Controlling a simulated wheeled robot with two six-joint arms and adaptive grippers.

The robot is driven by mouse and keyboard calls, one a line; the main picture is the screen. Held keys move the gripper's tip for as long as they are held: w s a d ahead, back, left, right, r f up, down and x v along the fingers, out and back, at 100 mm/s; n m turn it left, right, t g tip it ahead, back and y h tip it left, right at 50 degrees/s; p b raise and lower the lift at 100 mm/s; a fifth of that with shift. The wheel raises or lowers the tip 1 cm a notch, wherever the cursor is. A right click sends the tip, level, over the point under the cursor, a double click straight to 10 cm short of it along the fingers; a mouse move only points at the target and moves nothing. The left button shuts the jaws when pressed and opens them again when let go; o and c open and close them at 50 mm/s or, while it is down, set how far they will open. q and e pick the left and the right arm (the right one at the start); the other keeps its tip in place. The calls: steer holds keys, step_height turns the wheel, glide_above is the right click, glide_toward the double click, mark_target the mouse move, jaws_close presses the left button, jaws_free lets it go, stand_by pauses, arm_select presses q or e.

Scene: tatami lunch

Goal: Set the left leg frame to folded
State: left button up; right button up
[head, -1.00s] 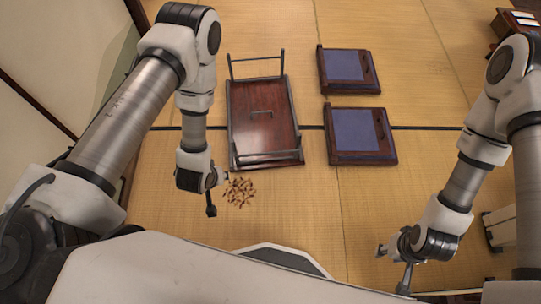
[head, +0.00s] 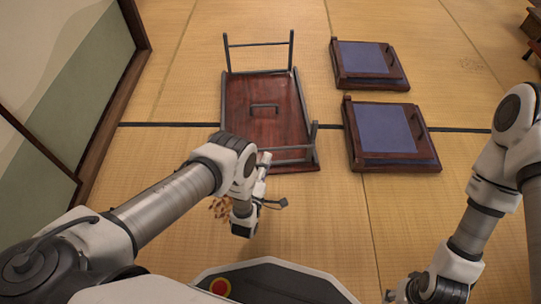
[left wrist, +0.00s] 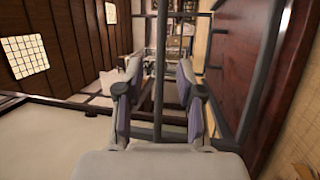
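A low dark red-brown table (head: 240,100) lies with its underside up on the mats. Its far leg frame (head: 258,45) stands up from the far end. Its near leg frame (head: 295,148) also stands up, its left part hidden behind my left arm. My left gripper (head: 273,187) is at the table's near end, beside the near leg frame. In the left wrist view its two fingers (left wrist: 158,98) are apart, with a dark bar (left wrist: 161,50) showing between them; I cannot tell whether they touch it. My right gripper (head: 395,296) is at the bottom edge, mostly cut off.
Two dark wooden seats with blue cushions (head: 385,128) (head: 365,57) lie to the right of the table. A brown scattered pile (head: 220,208) lies on the mat, partly behind my left arm. A wall stands at the left.

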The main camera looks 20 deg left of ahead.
mark_target(270, 149)
arm_select(q)
steer(key=w, duration=0.1)
steer(key=w+b, duration=0.1)
steer(key=w, duration=0.1)
steer(key=w+b, duration=0.1)
steer(key=w, duration=0.1)
steer(key=shift+r, duration=0.4)
jaws_close()
